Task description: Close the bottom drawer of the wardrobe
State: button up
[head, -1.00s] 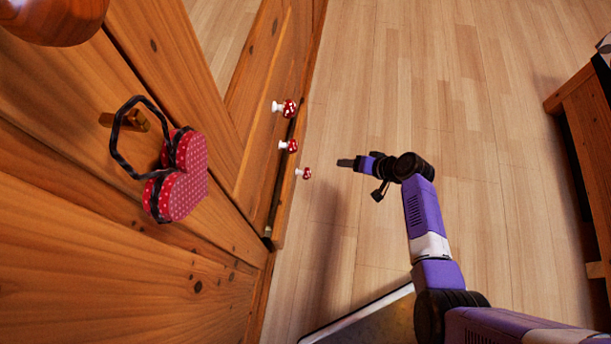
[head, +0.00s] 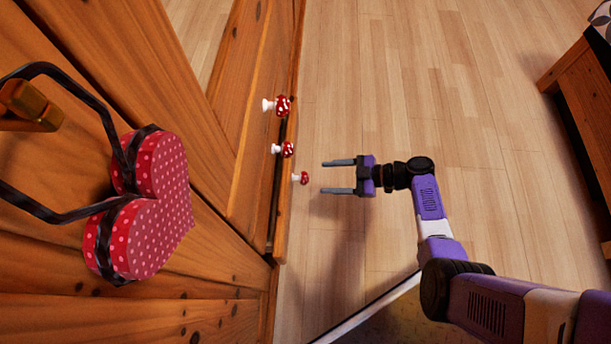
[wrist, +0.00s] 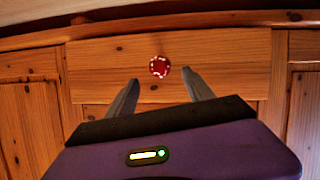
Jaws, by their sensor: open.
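The wooden wardrobe (head: 180,110) fills the left of the head view. Its bottom drawer (head: 283,220) juts out a little from the front, with a dark gap behind its edge. A red white-spotted mushroom knob (head: 301,178) is on that drawer. My gripper (head: 338,176) is open and empty, its fingers pointing left at the knob from a short distance, apart from it. In the wrist view, the drawer front (wrist: 220,62) faces me. The knob (wrist: 159,67) shows between and beyond my open fingertips (wrist: 162,88).
Two more mushroom knobs (head: 280,106) (head: 284,149) are higher on the wardrobe. A red dotted heart-shaped box (head: 150,215) hangs by a dark strap in the left foreground. Wooden furniture (head: 585,110) stands at the right. The wooden floor (head: 480,90) between is clear.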

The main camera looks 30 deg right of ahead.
aim_at(307, 178)
jog(key=b+x, duration=0.2)
jog(key=x, duration=0.6)
jog(key=shift+d+b, duration=0.1)
jog(key=shift+b, duration=0.3)
jog(key=shift+s, duration=0.1)
grip_shut()
